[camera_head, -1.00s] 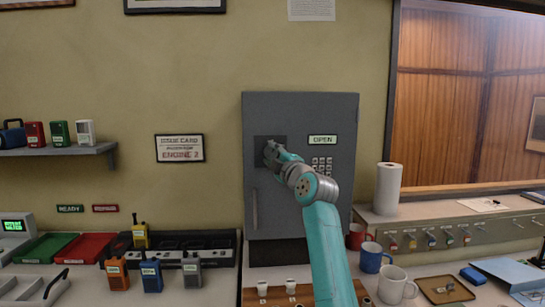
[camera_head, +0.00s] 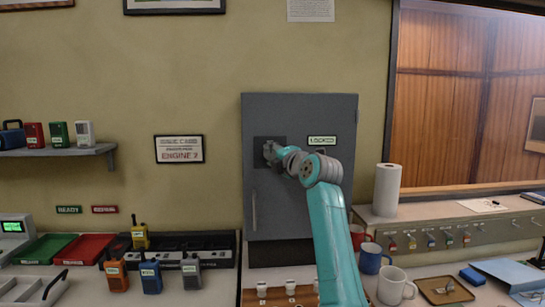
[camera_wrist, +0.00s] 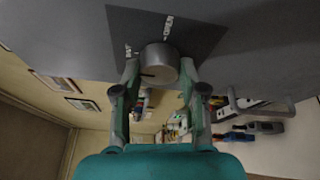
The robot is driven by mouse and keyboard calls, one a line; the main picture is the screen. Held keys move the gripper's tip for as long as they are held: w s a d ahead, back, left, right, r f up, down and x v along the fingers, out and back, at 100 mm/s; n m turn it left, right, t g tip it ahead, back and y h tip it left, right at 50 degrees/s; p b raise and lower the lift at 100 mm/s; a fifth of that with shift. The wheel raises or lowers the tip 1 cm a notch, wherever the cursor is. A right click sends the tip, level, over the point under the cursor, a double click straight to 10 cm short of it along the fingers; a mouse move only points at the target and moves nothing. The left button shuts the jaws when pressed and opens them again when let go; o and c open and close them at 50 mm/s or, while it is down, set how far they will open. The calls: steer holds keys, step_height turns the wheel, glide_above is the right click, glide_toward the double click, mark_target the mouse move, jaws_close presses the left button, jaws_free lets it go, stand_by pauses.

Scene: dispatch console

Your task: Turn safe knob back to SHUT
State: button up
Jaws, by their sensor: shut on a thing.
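The grey safe (camera_head: 298,215) stands against the wall with its door closed. My gripper (camera_head: 270,152) is at the dark knob plate (camera_head: 262,143) on the door's left part. In the wrist view the round silver knob (camera_wrist: 160,62) sits between my two fingers, which are shut on its sides. A dark pointer line shows on the knob. Small white labels flank it on the plate, one reading OPEN. The safe's small display (camera_head: 322,140) seems to read LOCKED. My forearm hides the keypad and part of the door.
A paper towel roll (camera_head: 388,190) stands right of the safe. Mugs, including a white one (camera_head: 393,286), and a brown tray (camera_head: 442,290) are on the counter at right. Radios, including a blue one (camera_head: 151,277), stand at left.

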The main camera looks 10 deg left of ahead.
steer(key=shift+f, duration=0.1)
steer(key=o, duration=1.1)
steer(key=shift+o, duration=0.2)
steer(key=v, duration=1.2)
